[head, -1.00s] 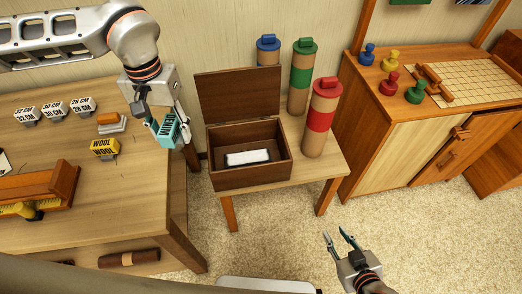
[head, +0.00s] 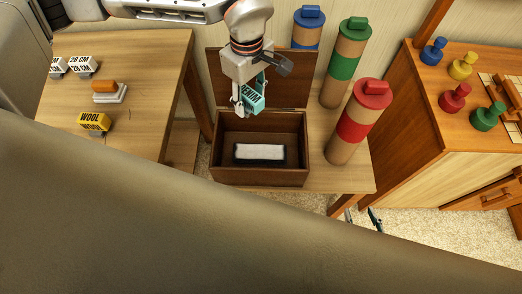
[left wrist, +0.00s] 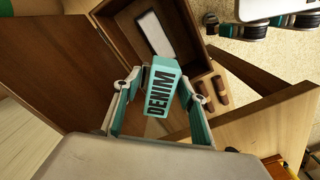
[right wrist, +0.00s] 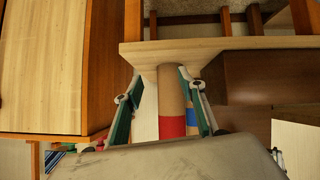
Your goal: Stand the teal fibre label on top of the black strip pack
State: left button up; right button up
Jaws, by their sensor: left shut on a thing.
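The teal fibre label (head: 254,97), lettered DENIM, is held by my left gripper (head: 249,108) above the open brown box. In the left wrist view the label (left wrist: 164,88) sits between the fingers, its lettered face towards the camera. The black strip pack (head: 260,152), with a white top and dark edges, lies flat on the box floor; it also shows in the left wrist view (left wrist: 154,33), beyond the label and apart from it. My right gripper (right wrist: 160,78) is open and empty. Only its fingertips show in the head view, low beside the small table.
The box (head: 231,176) has its lid raised at the back. Red (head: 358,125), green (head: 343,67) and blue (head: 308,40) banded tubes stand right of it. A yellow WOOL label (head: 95,121) is on the left table. My own body hides the lower picture.

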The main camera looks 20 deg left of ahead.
pick_arm(q)
jog(key=d+f+n, duration=0.2)
jog(key=shift+f+n+b, duration=0.3)
jog(key=shift+f+b, duration=0.05)
jog(key=shift+f, duration=0.05)
jog(key=f+n, duration=0.1)
jog(key=b, duration=0.3)
send_over(260, 151)
jog(key=f, duration=1.4)
jog(key=shift+s+f, duration=0.2)
jog(key=shift+w+f, duration=0.1)
jog(key=shift+f, duration=0.65)
notch_tip(260, 151, down, 4)
jog(key=shift+r+b, duration=0.25)
jog(key=shift+b, duration=0.3)
jog(key=shift+f, duration=0.3)
jog(key=shift+r, duration=0.15)
pick_arm(e)
jog(key=shift+w+d+f, duration=0.1)
jog(key=shift+w+f, duration=0.15)
jog(key=shift+f, duration=0.35)
jog(key=shift+w+d+f, duration=0.1)
jog(key=shift+w+f, duration=0.1)
jog(key=shift+f, duration=0.4)
